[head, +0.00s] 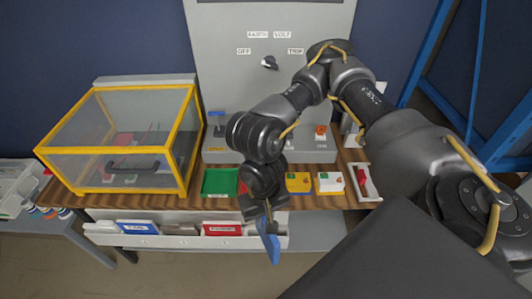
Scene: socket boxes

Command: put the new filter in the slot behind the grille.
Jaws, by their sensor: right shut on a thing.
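My right gripper (267,215) is shut on a flat blue piece (269,244). It holds the piece, tilted, in front of the bench's front edge and low rack. I cannot tell for sure that this piece is the new filter. A yellow-framed box (183,153) with see-through grey panels and a dark handle (133,166) on its front stands at the left of the bench. It looks closed. I cannot make out a grille or a filter slot for certain. My left gripper is not in view.
A grey panel (225,60) with a dark knob stands behind the bench (205,203). A green tray (219,182), small yellow and white boxes (298,182) and a white tray (367,182) line the front. A rack (190,241) hangs below. My right arm covers the panel's right side.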

